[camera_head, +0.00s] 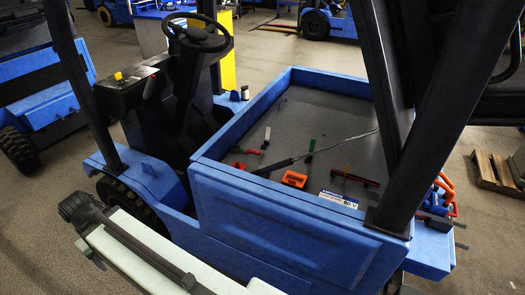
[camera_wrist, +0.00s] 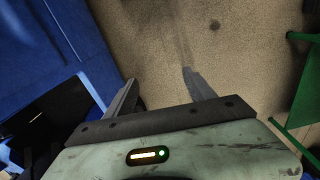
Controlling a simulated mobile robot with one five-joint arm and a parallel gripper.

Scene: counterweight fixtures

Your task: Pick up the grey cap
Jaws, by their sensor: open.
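I cannot make out a grey cap for certain in either view. A small pale grey piece (camera_head: 245,92) sits on the blue ledge behind the tray of the blue vehicle in the head view, too small to identify. My gripper (camera_wrist: 160,77) is open in the wrist view, its two dark fingers apart with only speckled floor showing between them. It is empty. A small dark round spot (camera_wrist: 213,25) shows on the floor beyond the fingers; I cannot tell whether it is an object or a stain.
A blue tray (camera_head: 335,84) holds several loose tools and an orange block (camera_head: 294,179). Dark posts and a steering wheel (camera_head: 200,33) rise around it. Orange-handled items (camera_head: 440,197) lie at the right. In the wrist view, blue panels stand left and a green frame (camera_wrist: 291,134) right.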

